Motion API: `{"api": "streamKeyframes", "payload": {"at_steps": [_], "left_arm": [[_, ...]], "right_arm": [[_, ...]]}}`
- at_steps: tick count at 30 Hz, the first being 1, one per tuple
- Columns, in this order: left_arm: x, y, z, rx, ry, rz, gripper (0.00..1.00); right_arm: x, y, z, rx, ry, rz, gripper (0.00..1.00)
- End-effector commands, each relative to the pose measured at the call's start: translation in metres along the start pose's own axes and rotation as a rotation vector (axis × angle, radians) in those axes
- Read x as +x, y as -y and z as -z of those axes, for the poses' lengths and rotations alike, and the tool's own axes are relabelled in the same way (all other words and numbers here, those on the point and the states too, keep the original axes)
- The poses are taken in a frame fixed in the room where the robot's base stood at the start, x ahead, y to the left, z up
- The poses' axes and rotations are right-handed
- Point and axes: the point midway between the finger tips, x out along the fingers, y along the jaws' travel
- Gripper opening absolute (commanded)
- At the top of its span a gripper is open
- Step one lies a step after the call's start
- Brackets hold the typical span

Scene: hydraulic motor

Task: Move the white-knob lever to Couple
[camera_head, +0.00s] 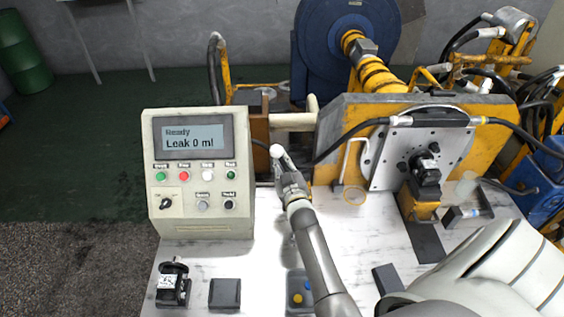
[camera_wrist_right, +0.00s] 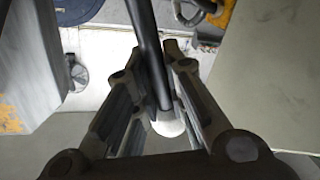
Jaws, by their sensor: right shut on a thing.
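The white knob (camera_head: 277,151) of the lever sits just beyond my right gripper, to the right of the control box. My right gripper (camera_head: 284,172) has its fingers shut around the lever close to this knob. In the right wrist view the lever's dark rod (camera_wrist_right: 148,45) runs down between the fingers, and the white knob (camera_wrist_right: 168,126) shows between the fingers of my right gripper (camera_wrist_right: 160,92). The lever's base is hidden in the head view. I cannot read a Couple mark. My left gripper is not in view.
The control box (camera_head: 202,175) reads "Ready, Leak 0 ml". A yellow machine block with a grey plate (camera_head: 385,150) and black hoses stands right. A black fixture (camera_head: 173,284), a dark block (camera_head: 225,293) and a small tray (camera_head: 299,275) are on the white table (camera_head: 262,262).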

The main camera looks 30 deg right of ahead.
Motion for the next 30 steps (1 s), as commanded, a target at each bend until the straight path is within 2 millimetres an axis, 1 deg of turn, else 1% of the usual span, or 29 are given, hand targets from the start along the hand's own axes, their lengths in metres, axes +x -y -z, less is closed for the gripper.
{"api": "streamKeyframes", "payload": {"at_steps": [7,14,24,30], "left_arm": [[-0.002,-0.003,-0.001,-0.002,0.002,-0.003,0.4],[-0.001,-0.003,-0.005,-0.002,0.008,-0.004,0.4],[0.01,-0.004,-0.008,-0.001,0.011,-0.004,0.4],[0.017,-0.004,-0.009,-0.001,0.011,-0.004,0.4]], "right_arm": [[-0.003,-0.015,-0.001,0.103,-0.019,-0.009,0.0],[-0.008,-0.039,-0.006,0.282,-0.056,-0.023,0.0],[-0.015,-0.071,-0.021,0.55,-0.111,-0.044,0.0],[-0.018,-0.083,-0.03,0.662,-0.133,-0.053,0.0]]}}
